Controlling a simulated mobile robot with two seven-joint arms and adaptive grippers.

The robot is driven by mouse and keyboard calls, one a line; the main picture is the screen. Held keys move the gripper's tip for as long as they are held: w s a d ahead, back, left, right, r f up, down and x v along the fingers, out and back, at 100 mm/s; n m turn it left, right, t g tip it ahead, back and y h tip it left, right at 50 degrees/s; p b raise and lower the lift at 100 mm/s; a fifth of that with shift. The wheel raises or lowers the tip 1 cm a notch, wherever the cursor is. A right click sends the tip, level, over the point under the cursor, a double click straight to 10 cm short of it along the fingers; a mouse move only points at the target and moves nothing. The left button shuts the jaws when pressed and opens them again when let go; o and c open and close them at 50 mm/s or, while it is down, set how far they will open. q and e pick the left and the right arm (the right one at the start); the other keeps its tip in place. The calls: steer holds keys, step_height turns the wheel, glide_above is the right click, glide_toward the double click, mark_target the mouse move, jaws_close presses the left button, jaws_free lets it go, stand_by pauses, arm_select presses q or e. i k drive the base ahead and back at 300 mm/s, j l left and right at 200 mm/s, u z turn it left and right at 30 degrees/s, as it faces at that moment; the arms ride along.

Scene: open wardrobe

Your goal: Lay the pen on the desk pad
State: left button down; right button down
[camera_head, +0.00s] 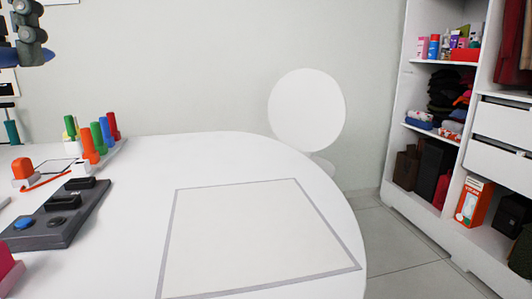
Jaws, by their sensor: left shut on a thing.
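My left gripper (30,48) is at the top left corner, grey and cut off by the picture's edge. It is shut on a blue, tapering thing that looks like the pen (48,57), held roughly level above the far left of the desk. The gripper covers its middle, and its left end reaches the picture's edge. The desk pad (255,235) is a pale, grey-bordered sheet, flat and bare on the white desk, well to the right of and below the gripper. My right gripper is not in view.
Coloured upright pegs (101,138) stand in a rack at the desk's left. A dark grey device (50,234) with a blue button lies left of the pad. A round white chair back (306,110) stands beyond the desk. An open wardrobe (397,140) is at right.

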mark_target(221, 218)
steer(key=k, duration=1.3)
